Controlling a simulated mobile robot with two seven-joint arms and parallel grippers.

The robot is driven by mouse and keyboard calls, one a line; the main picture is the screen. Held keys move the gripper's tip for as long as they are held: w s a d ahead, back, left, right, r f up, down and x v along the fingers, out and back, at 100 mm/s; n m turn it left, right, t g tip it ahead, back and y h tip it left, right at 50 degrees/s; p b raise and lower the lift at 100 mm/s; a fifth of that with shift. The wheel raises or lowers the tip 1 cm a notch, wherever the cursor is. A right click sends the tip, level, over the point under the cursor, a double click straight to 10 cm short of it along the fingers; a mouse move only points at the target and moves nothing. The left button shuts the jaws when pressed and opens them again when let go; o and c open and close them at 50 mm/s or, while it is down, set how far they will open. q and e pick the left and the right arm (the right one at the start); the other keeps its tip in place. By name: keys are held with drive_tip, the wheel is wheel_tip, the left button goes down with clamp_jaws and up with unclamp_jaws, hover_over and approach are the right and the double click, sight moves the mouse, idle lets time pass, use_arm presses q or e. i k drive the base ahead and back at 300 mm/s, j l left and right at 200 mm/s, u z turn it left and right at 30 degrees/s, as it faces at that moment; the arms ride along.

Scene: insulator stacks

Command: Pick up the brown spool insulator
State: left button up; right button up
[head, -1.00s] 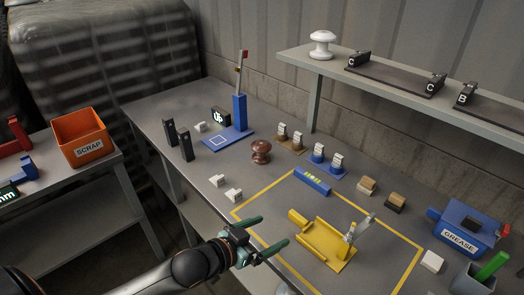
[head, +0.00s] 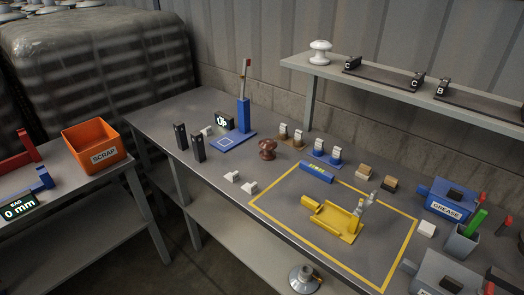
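The brown spool insulator (head: 268,149) stands upright on the grey workbench (head: 222,205), between the blue stand (head: 240,122) and the yellow taped outline (head: 262,204). Nothing touches it that I can see. Neither of my grippers shows in the head view now, so I cannot see their state.
A yellow cradle (head: 335,223) lies inside the taped outline. Small white blocks (head: 240,182) sit left of it, and two black posts (head: 189,141) stand farther left. A blue GREASE box (head: 447,198) is at right. An orange SCRAP bin (head: 93,143) is on the side table.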

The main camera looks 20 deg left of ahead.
sight(267, 145)
drive_tip(key=j, duration=0.45)
drive_tip(key=i+j, duration=0.15)
drive_tip(key=j, duration=0.25)
drive_tip(key=j+u, duration=0.1)
drive_tip(key=j, duration=0.35)
drive_tip(key=i+j, duration=0.15)
drive_tip(key=j, duration=0.3)
